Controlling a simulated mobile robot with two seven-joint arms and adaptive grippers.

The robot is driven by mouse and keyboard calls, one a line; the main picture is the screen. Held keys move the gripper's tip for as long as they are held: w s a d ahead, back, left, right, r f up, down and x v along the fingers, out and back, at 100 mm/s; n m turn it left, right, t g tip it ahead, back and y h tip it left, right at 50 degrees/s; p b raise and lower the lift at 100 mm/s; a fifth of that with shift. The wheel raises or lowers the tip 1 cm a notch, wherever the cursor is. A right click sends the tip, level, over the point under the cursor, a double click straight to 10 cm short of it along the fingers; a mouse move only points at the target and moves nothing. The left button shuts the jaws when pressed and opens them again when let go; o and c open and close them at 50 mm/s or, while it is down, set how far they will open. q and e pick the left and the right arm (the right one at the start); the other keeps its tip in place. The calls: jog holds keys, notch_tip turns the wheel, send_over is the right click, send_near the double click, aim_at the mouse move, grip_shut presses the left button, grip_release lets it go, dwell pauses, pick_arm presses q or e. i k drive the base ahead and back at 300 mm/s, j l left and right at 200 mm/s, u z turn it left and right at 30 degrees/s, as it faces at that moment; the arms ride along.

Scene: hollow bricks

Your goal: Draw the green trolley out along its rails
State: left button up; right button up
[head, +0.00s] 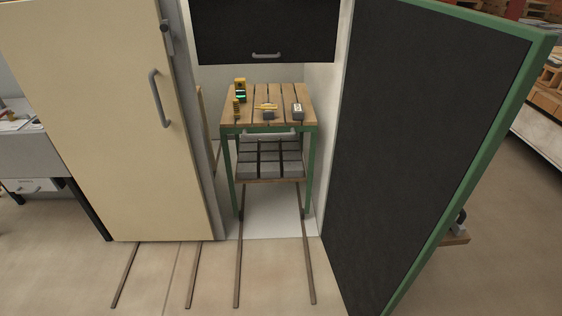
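The green trolley (313,165) stands upright inside an open bay, with green legs and a wooden slatted top (285,92). A pale bar handle (270,134) runs across its front just below the top. Its lower shelf carries grey hollow bricks (270,168). Two dark rails (238,270) and (308,270) run from under the trolley out over the floor towards me. Neither of my grippers is in view, and nothing is touching the trolley handle. The back of the trolley's lower part is hidden.
A dark door panel with a green frame (430,130) stands open right of the bay. A cream door (95,120) with a grey handle is at left. A black panel (265,30) hangs above the trolley. Small items (268,110) sit on its top. The floor over the rails is clear.

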aim_at(269, 159)
jog(key=i, duration=2.05)
